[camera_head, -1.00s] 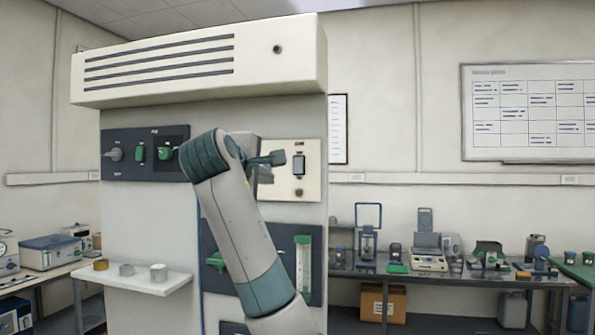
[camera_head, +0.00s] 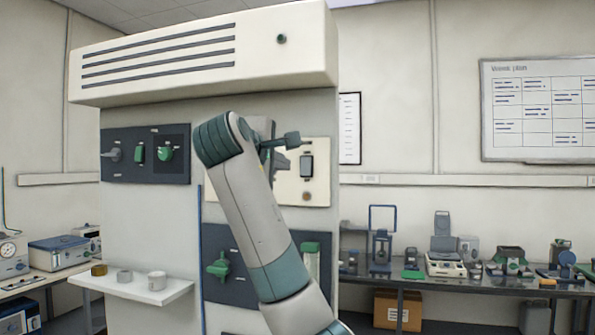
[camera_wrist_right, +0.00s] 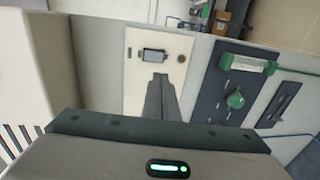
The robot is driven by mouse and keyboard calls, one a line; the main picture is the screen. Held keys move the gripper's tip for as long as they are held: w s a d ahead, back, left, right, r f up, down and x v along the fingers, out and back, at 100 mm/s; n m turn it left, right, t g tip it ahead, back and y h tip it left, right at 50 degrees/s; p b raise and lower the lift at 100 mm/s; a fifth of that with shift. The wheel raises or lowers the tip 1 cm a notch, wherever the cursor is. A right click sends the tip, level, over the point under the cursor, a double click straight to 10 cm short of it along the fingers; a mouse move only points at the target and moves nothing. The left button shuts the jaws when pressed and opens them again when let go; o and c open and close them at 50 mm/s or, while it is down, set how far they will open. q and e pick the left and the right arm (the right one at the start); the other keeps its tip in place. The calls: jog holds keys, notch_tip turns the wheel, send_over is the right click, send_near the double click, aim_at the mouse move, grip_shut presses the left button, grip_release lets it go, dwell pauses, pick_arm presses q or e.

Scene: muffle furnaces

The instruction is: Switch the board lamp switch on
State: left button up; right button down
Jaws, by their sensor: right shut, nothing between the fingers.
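The cream panel (camera_head: 316,190) on the right of the tall white cabinet carries a dark-framed rocker switch (camera_head: 307,166), apparently the board lamp switch, with a small brown round part below it. My right gripper (camera_head: 293,139) is shut and empty, just up and left of the switch in the head view, covering the panel's left part. In the right wrist view the shut fingers (camera_wrist_right: 161,78) point at the panel, with the switch (camera_wrist_right: 153,55) just beyond their tips. I cannot tell whether they touch, or which way the rocker is set. My left gripper is out of view.
A dark panel with green knobs (camera_head: 165,153) sits left of my arm. A lower dark panel (camera_head: 225,290) has a green valve and a tube gauge. A small shelf (camera_head: 140,290) juts out at lower left. A bench (camera_head: 440,281) with instruments stands at right.

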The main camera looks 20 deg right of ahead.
jog(key=w, duration=0.1)
jog(key=p, duration=0.9)
send_near(305, 173)
jog(key=x, duration=0.4)
jog(key=shift+w+d+r, duration=0.15)
jog(key=shift+w+d, duration=0.1)
jog(key=shift+w, duration=0.05)
jog(key=shift+w+d+f, duration=0.35)
jog(key=shift+w+d, duration=0.1)
jog(key=shift+w, duration=0.25)
